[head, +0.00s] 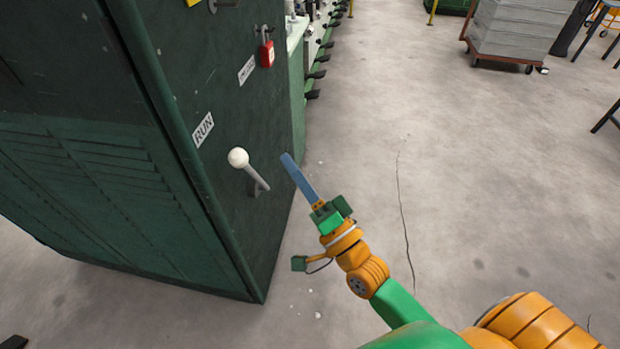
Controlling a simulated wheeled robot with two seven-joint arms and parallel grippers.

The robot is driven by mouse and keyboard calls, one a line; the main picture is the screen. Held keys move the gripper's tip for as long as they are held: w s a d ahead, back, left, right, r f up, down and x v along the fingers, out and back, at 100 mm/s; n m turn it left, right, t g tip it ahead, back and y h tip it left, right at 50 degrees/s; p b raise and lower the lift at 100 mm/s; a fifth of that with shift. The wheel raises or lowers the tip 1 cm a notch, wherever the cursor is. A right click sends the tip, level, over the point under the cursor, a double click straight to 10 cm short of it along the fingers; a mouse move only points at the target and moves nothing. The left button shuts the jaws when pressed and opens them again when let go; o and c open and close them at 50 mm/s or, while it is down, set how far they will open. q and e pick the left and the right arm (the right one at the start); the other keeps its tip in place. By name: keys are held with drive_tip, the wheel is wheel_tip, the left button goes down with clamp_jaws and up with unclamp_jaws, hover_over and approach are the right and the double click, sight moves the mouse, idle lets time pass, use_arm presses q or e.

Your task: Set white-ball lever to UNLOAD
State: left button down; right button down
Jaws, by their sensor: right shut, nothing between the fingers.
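The lever with a white ball (238,158) sticks out from the side of a dark green cabinet. Its pale shaft runs down and right from the ball to a pivot on the panel. The ball is just below a white label reading RUN (203,130). A second white label (247,70) sits higher up and to the right; its text is too small to read. My right gripper (289,163) is shut and empty, to the right of the lever, apart from the ball in the picture. My left gripper is not in view.
The green cabinet (120,200) fills the left side, with louvres on its left face. A red padlock (267,53) hangs on the panel above. Concrete floor (480,190) to the right is clear. A cart with grey crates (510,35) stands at the back right.

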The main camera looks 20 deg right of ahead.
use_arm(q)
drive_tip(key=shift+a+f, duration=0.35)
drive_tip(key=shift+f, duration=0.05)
use_arm(e)
drive_tip(key=v, duration=0.3)
drive_tip(key=shift+s+a, duration=0.2)
drive_tip(key=shift+s, duration=0.25)
drive_tip(key=shift+f, duration=0.1)
